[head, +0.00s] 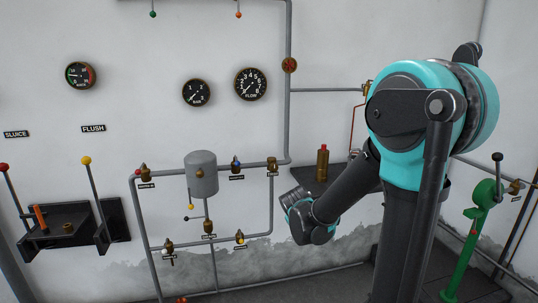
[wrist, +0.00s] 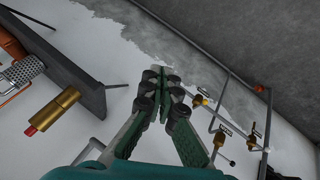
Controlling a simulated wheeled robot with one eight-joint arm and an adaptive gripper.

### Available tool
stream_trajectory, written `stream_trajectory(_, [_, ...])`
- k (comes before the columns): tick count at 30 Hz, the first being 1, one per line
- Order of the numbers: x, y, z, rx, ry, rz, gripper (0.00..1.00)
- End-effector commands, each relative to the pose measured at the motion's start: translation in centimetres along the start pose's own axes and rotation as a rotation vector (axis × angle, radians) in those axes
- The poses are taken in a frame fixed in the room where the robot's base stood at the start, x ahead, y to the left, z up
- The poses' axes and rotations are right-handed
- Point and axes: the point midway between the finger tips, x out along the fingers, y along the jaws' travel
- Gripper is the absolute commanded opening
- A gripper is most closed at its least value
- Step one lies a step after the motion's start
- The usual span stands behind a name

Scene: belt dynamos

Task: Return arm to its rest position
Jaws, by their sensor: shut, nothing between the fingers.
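My arm, teal and dark grey, stands at the right of the head view and bends down toward the wall. My gripper (wrist: 163,80) shows in the wrist view with its green and black fingers together and nothing between them. In the head view the fingers are hidden; only the wrist end of the arm shows, in front of the wall and left of the arm's column. The gripper appears clear of the pipes and of the shelf.
A dark shelf (head: 318,183) holds a brass cylinder with a red top (head: 322,163), also seen in the wrist view (wrist: 54,109). Pipes with valves surround a grey tank (head: 201,174). A green lever stand (head: 478,225) is at right. Levers (head: 97,195) are at left.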

Motion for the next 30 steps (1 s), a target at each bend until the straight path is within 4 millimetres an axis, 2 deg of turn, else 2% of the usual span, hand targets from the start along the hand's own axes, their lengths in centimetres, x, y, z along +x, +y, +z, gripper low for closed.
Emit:
stream_trajectory(1, [-0.8,0.7,2.5,0.051,-0.022,-0.02,0.0])
stream_trajectory(3, [-1.7,0.9,5.5,0.116,-0.05,-0.053,0.0])
stream_trajectory(9, [-4.3,0.2,13.4,0.306,-0.114,-0.147,0.0])
stream_trajectory(12, [-5.3,-0.7,16.6,0.39,-0.138,-0.19,0.0])
stream_trajectory(15, [-6.1,-1.7,18.9,0.454,-0.153,-0.224,0.0])
stream_trajectory(21, [-6.7,-2.9,20.9,0.517,-0.166,-0.258,0.0])
stream_trajectory(30, [-6.8,-3.0,20.9,0.52,-0.167,-0.261,0.0])
